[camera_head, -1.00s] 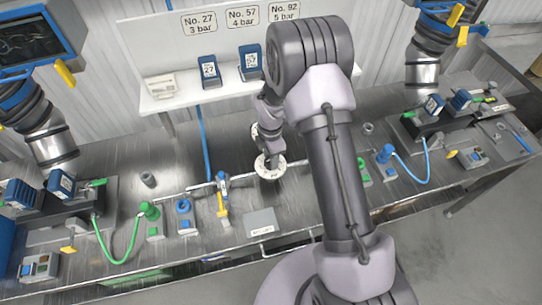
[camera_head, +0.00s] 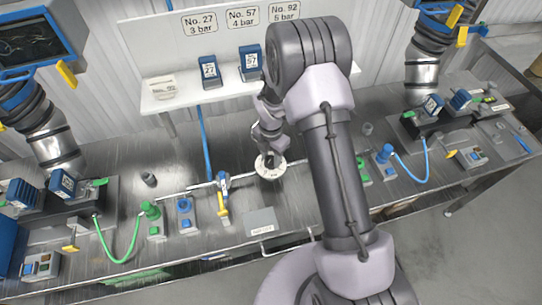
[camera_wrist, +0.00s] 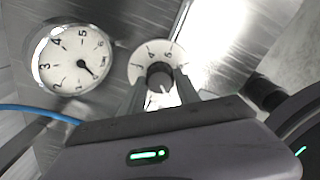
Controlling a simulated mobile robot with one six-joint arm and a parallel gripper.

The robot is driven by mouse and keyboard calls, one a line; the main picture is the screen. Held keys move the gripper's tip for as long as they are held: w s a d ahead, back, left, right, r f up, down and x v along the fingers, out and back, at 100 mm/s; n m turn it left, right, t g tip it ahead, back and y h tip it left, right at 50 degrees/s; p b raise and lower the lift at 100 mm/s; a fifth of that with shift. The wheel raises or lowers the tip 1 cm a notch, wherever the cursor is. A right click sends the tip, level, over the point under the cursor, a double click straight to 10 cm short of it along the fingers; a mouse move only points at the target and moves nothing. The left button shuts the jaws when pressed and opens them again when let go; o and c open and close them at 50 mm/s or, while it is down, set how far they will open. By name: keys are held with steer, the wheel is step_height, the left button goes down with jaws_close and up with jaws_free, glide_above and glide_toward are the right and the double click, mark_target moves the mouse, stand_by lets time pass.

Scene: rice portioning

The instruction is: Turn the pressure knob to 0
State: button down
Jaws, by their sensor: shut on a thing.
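The pressure knob (camera_wrist: 160,73) is a dark round cap in the middle of a white numbered dial (camera_wrist: 146,52) in the wrist view. My gripper (camera_wrist: 160,86) is shut on the knob, with one finger on each side. In the head view the white dial (camera_head: 275,172) lies below my gripper (camera_head: 271,157), and the knob is mostly hidden by it. A round white pressure gauge (camera_wrist: 68,55) is left of the dial in the wrist view. Its black needle points to the lower right.
A blue hose (camera_wrist: 38,110) runs below the gauge. A blue and yellow valve (camera_head: 222,195) and a grey box (camera_head: 261,222) are close to the dial on the metal bench. A white shelf (camera_head: 180,101) with blue blocks stands behind.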

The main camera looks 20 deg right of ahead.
mark_target(271, 159)
steer(key=c, duration=0.9)
jaws_free()
step_height(271, 159, up, 18)
steer(key=shift+f+p, duration=0.25)
steer(key=shift+p, duration=0.95)
